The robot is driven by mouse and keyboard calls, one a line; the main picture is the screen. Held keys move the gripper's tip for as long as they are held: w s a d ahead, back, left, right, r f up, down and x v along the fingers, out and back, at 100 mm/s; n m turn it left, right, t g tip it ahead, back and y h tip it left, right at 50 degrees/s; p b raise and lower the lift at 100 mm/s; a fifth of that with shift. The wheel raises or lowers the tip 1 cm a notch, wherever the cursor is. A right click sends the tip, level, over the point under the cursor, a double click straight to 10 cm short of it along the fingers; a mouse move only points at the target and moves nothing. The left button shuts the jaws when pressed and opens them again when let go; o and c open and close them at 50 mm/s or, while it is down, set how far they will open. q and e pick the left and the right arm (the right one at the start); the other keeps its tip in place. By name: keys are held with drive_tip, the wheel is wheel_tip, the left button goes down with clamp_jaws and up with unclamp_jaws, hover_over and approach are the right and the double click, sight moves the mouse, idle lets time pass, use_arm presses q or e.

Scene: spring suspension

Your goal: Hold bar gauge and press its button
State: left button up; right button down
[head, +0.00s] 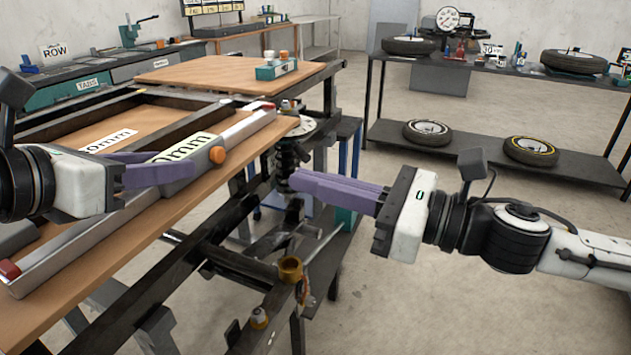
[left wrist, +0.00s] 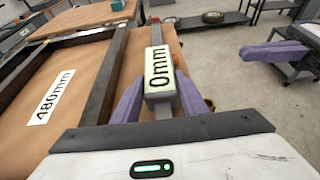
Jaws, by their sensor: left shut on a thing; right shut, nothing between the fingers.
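The bar gauge is a long grey bar (head: 95,238) with red ends, lying slantwise over the wooden tabletop. A white label reading "0mm" (left wrist: 159,68) sits on its middle block, and a round orange button (head: 217,154) shows on its right side. My left gripper (head: 190,166) is shut on the gauge's middle; the left wrist view shows its purple fingers (left wrist: 160,103) on both sides of the block. My right gripper (head: 293,181) is shut and empty, right of the button and apart from it, pointing left. It also shows in the left wrist view (left wrist: 243,52).
A dark metal frame (head: 165,99) lies on the table, with a "480mm" label (left wrist: 50,97) inside it. A spring suspension assembly (head: 287,165) stands just beyond my right fingertips. A wheel shelf (head: 480,155) stands at the back right. Open floor lies between.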

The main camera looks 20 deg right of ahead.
use_arm(q)
drive_tip(key=o, duration=1.3)
drive_tip(key=shift+c, duration=0.2)
